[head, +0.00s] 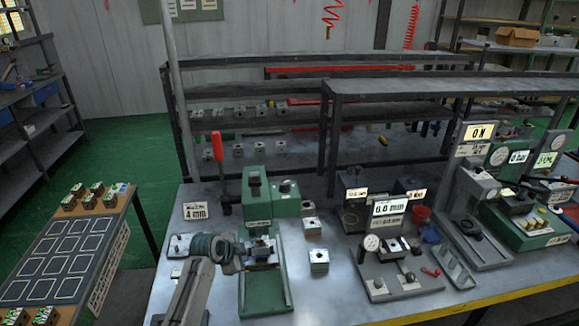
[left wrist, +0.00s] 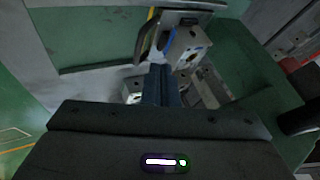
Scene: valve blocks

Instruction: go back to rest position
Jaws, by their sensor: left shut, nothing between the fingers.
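My left arm comes up from the bottom of the head view. Its gripper (head: 247,256) is at the green press fixture (head: 266,295), by a small metal block (head: 262,246) in it. In the left wrist view the dark fingers (left wrist: 163,88) are closed together with nothing between them. A metal block with a hole (left wrist: 191,58) is just beyond the fingertips; whether they touch it I cannot tell. My right gripper is not in view.
Two loose valve blocks (head: 319,257) (head: 309,226) stand right of the press on the grey workbench (head: 335,290). A gauge fixture (head: 390,270) stands further right. A side table (head: 60,262) with marked squares and several blocks is at left. Shelving (head: 400,88) rises behind.

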